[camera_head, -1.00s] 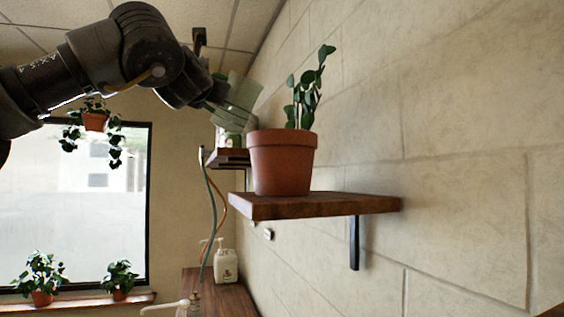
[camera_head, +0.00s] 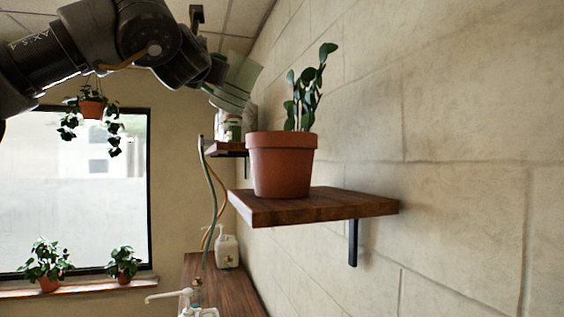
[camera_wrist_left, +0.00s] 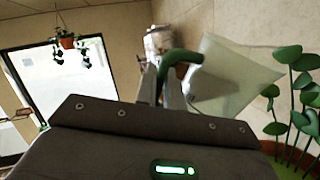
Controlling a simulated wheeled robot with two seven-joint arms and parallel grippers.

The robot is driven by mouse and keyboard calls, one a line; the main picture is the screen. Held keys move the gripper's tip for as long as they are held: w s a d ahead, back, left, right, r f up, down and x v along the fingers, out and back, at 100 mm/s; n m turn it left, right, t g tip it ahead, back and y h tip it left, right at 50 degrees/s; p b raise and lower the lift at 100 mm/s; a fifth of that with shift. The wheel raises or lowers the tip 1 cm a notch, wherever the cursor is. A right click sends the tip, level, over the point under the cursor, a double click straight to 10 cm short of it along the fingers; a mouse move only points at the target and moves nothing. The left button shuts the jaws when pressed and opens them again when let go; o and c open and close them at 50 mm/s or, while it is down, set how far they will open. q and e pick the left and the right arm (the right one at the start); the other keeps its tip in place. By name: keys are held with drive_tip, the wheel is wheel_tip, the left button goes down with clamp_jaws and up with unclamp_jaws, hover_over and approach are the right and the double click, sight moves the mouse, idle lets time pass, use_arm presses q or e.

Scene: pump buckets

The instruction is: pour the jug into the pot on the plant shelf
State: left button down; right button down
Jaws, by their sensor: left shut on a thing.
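The terracotta pot (camera_head: 281,165) with a leafy green plant stands upright on the wooden plant shelf (camera_head: 300,211) at the right wall. It also shows at the lower right of the left wrist view (camera_wrist_left: 290,157). The translucent greenish jug (camera_head: 236,82) is tilted above and to the left of the pot, apart from it. My left gripper (camera_head: 212,76) is shut on the jug, seemingly by its green handle (camera_wrist_left: 178,68); its fingers are partly hidden. My right gripper is not in view.
A second, farther shelf (camera_head: 226,149) holds a jar (camera_head: 229,130). A hose (camera_head: 208,190) hangs below it. A hanging plant (camera_head: 91,107) is at left.

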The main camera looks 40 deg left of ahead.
use_arm(q)
drive_tip(key=shift+r+n+p, duration=0.2)
drive_tip(key=shift+n+p, duration=0.1)
drive_tip(key=shift+p, duration=0.15)
drive_tip(key=n+g+p, duration=0.2)
drive_tip(key=n+p, duration=0.1)
drive_tip(key=p, duration=0.1)
drive_tip(key=shift+d+r+n+h, duration=0.1)
drive_tip(key=shift+r+n+h, duration=0.05)
drive_tip(key=shift+n+h, duration=0.25)
drive_tip(key=shift+f+n+g+p, duration=0.25)
drive_tip(key=shift+n+g+p, duration=0.15)
drive_tip(key=shift+n+p, duration=0.2)
drive_tip(key=shift+f, duration=0.1)
drive_tip(key=shift+w, duration=0.1)
